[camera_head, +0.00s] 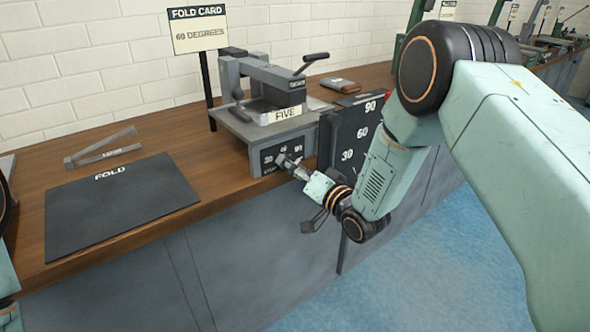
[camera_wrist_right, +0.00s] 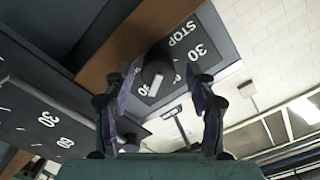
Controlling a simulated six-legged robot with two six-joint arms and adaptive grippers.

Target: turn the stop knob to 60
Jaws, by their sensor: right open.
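The stop dial plate (camera_head: 267,161) is on the front of the grey folding machine (camera_head: 262,95) and carries 30, 60 and 90 marks. In the right wrist view the STOP lettering (camera_wrist_right: 183,33) shows beside a dark round knob (camera_wrist_right: 158,70) with a white mark on it. I cannot tell which number the knob points at. My right gripper (camera_head: 289,163) is at the dial in the head view. In the right wrist view its fingers (camera_wrist_right: 158,100) are open, one on each side of the knob; contact is unclear. My left gripper is out of view.
A card sign (camera_head: 198,30) reads "60 DEGREES". A dark FOLD mat (camera_head: 120,203) and a pair of grey strips (camera_head: 100,150) lie left on the wooden bench (camera_head: 190,150). A tall dark panel (camera_head: 345,135) with 30, 60, 90 stands close right of the dial.

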